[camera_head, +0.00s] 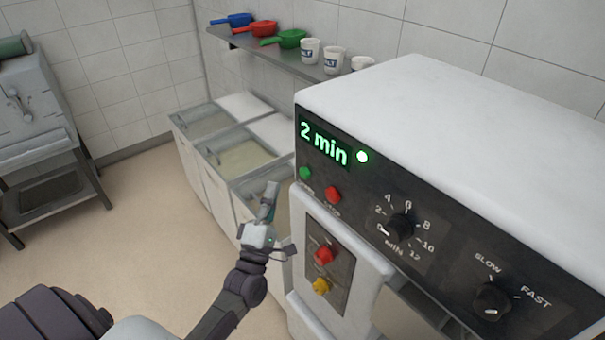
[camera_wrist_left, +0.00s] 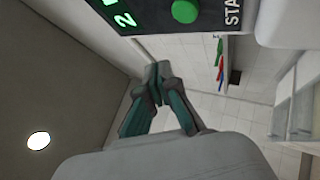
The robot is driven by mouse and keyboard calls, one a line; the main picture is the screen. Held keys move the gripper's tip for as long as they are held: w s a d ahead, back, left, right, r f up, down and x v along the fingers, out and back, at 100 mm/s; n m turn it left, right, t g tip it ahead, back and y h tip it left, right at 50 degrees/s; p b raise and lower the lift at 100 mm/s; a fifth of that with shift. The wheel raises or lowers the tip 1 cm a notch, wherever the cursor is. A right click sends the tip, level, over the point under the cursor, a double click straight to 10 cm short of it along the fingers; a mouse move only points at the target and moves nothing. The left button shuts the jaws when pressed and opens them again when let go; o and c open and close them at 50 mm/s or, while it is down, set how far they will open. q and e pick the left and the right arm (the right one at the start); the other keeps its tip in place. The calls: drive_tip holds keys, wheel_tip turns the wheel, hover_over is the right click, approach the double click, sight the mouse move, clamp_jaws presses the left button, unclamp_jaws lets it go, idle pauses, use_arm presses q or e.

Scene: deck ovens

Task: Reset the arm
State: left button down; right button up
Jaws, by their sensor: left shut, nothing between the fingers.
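My left arm reaches up from the bottom of the head view. Its gripper (camera_head: 270,192) is in front of the machine's left side, apart from the control panel (camera_head: 330,186). In the left wrist view the two fingers of the left gripper (camera_wrist_left: 158,84) meet at their tips, with nothing between them. The green button (camera_wrist_left: 185,11) shows above the fingers there, and in the head view the green button (camera_head: 305,173) sits beside the red button (camera_head: 333,194). The display (camera_head: 324,143) reads "2 min" with a lit green lamp. My right gripper does not show.
The white machine (camera_head: 450,110) fills the right side, with a time knob (camera_head: 399,228) and a speed knob (camera_head: 492,299). Open bins (camera_head: 233,153) stand behind the gripper. A shelf (camera_head: 275,60) holds scoops and white cups. Open floor lies to the left.

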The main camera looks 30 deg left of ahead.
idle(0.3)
use_arm(q)
drive_tip(key=d+f+m+g+h, duration=0.2)
drive_tip(key=f+m+g, duration=0.15)
drive_tip(key=f, duration=0.75)
drive_tip(key=d+f+m+g+h, duration=0.2)
drive_tip(key=f+m, duration=0.2)
drive_tip(key=f, duration=0.6)
drive_tip(key=s+d+f+m+g, duration=0.1)
drive_tip(key=s+f+m+g, duration=0.15)
drive_tip(key=f, duration=0.35)
drive_tip(key=s+d+f+m+g+h, duration=0.1)
drive_tip(key=s+f, duration=0.2)
drive_tip(key=f, duration=0.3)
drive_tip(key=s+d+f+m+g, duration=0.1)
drive_tip(key=s+f+m+g, duration=0.15)
drive_tip(key=f, duration=0.35)
drive_tip(key=s+f+m+g, duration=0.3)
drive_tip(key=s+f, duration=0.3)
drive_tip(key=s, duration=0.5)
drive_tip(key=s+d+f+m+g, duration=0.1)
drive_tip(key=s+f+m+g, duration=0.3)
drive_tip(key=s+f, duration=0.3)
drive_tip(key=s+d+f+m+g, duration=0.1)
drive_tip(key=s+f+m+g, duration=0.3)
drive_tip(key=s, duration=1.2)
wheel_tip(320, 180, down, 3)
drive_tip(key=shift+s+d+r+b, duration=0.15)
drive_tip(key=shift+s+d+b, duration=0.05)
drive_tip(key=shift+b, duration=0.15)
